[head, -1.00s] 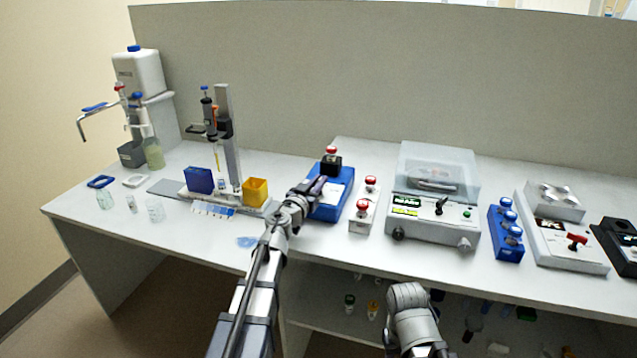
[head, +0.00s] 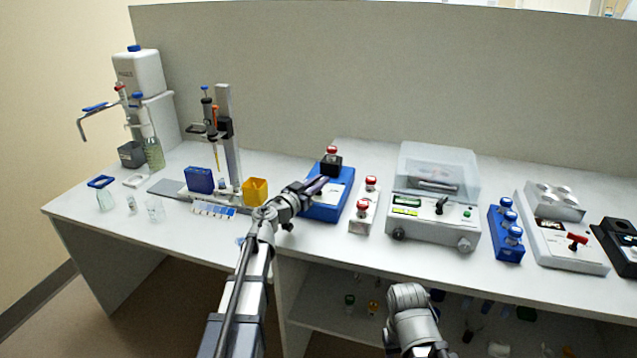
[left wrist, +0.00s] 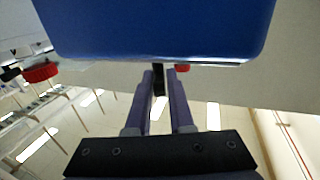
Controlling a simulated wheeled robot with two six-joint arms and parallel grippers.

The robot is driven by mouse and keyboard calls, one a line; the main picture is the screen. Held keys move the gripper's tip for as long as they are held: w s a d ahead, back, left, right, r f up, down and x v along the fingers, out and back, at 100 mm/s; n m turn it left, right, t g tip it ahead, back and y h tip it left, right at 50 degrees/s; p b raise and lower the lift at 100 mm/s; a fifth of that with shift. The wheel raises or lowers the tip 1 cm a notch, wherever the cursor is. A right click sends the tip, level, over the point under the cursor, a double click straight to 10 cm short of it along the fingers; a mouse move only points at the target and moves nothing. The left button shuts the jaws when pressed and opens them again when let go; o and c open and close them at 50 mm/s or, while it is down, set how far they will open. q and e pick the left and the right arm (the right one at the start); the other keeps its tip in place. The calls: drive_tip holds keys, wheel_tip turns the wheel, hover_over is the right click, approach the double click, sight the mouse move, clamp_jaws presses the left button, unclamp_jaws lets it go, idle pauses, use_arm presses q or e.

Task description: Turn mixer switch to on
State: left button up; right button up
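The mixer (head: 331,201) is a blue box with a black top holder carrying a red-capped vial (head: 332,150), on the bench in the head view. My left gripper (head: 320,186) is at its left front side. In the left wrist view the mixer's blue body (left wrist: 155,28) fills the top, and my left gripper's purple fingers (left wrist: 160,76) reach its edge. A narrow black piece, seemingly the mixer switch (left wrist: 159,84), stands between the fingertips and fills the small gap. The switch is hidden in the head view. My right gripper is out of view; only part of that arm shows.
Right of the mixer stand a white holder (head: 357,225) with red-capped vials, a lidded white machine (head: 430,224), and a blue rack (head: 507,247). A pipette stand (head: 232,150) and yellow box (head: 255,191) are on the left.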

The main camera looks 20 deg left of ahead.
use_arm(q)
drive_tip(key=o, duration=0.3)
drive_tip(key=shift+o, duration=0.2)
drive_tip(key=shift+s, duration=0.1)
drive_tip(key=v, duration=0.7)
drive_tip(key=shift+s+a, duration=0.15)
drive_tip(key=shift+s, duration=0.1)
drive_tip(key=shift+s, duration=0.1)
